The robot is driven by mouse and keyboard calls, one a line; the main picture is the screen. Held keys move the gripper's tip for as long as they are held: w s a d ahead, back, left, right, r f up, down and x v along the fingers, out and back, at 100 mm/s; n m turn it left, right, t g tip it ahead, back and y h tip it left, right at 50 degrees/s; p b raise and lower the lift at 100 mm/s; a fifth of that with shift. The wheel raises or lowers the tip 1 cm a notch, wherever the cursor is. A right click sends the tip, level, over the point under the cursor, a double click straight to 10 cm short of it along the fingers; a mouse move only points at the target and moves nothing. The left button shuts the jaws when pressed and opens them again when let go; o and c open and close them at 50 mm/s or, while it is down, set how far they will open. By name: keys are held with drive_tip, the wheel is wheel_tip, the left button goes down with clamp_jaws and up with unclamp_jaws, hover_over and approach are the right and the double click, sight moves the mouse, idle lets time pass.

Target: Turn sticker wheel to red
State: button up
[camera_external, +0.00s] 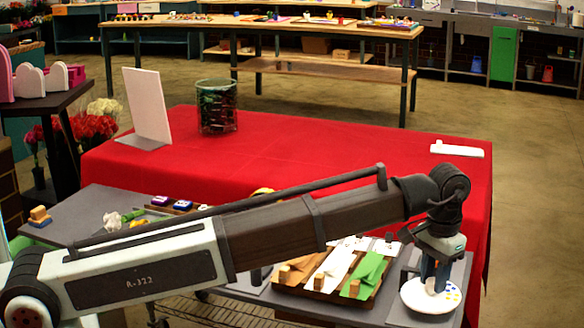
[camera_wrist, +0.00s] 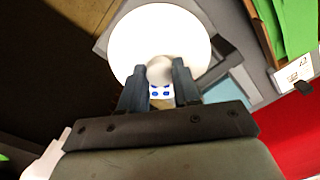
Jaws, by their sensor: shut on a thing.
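The sticker wheel (camera_external: 413,297) is a round white disc on a grey base at the right front corner of the grey table. Yellow and blue dots show on its right side in the external view. In the wrist view the disc (camera_wrist: 140,35) is mostly plain white, and blue dots (camera_wrist: 160,92) show between my fingers. My gripper (camera_external: 436,284) points down over the wheel. In the wrist view my gripper (camera_wrist: 159,70) is shut on the pale round knob at the wheel's middle. No red dot shows; part of the disc is hidden by my fingers.
Left of the wheel, a wooden tray (camera_external: 325,295) holds orange, white and green paper sheets. A red-covered table (camera_external: 300,150) behind carries a wire basket (camera_external: 217,107), a white board (camera_external: 148,105) and a white item (camera_external: 457,149). Its middle is clear.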

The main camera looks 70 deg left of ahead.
idle(0.3)
drive_tip(key=o, duration=0.8)
drive_tip(key=shift+c, duration=0.2)
drive_tip(key=shift+r, duration=0.1)
wheel_tip(320, 180, up, 14)
drive_tip(key=shift+d, duration=0.15)
